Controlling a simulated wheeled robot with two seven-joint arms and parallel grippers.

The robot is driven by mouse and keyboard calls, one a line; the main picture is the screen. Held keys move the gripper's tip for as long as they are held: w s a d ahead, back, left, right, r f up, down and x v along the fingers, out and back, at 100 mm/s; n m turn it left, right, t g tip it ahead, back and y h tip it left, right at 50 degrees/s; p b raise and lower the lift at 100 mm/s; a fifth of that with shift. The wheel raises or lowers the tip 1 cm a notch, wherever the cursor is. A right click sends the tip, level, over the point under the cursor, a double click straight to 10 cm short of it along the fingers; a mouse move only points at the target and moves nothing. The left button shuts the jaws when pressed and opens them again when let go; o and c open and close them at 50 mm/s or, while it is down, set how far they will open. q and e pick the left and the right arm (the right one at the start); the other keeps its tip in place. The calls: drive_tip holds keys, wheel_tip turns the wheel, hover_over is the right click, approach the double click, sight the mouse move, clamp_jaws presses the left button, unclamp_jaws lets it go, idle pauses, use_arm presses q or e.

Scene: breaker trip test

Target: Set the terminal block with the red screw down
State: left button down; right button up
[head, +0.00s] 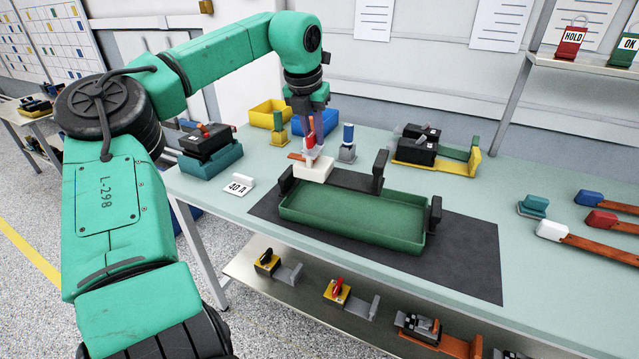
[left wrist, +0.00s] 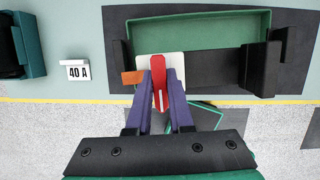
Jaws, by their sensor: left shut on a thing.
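The terminal block with the red screw (head: 315,171) is a cream block with a copper-coloured tab on its left. It also shows in the left wrist view (left wrist: 145,62). My left gripper (head: 313,146) points down and is shut on the red upper part, which sits between the purple fingers (left wrist: 160,88) in the left wrist view. The block is over the back left of the green tray (head: 350,215), by the black clamp bracket (head: 378,170). I cannot tell whether it touches anything below. My right gripper is out of view.
A dark mat (head: 470,258) lies under the tray. A "40 A" tag (head: 238,185) and a black breaker in a teal holder (head: 210,160) stand left. A grey block with a blue top (head: 347,145) stands close behind.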

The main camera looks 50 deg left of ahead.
use_arm(q)
wheel_tip(320, 180, down, 12)
drive_tip(key=c, duration=0.8)
unclamp_jaws()
drive_tip(key=shift+s+p, duration=0.1)
drive_tip(key=shift+p, duration=0.25)
drive_tip(key=shift+a, duration=0.1)
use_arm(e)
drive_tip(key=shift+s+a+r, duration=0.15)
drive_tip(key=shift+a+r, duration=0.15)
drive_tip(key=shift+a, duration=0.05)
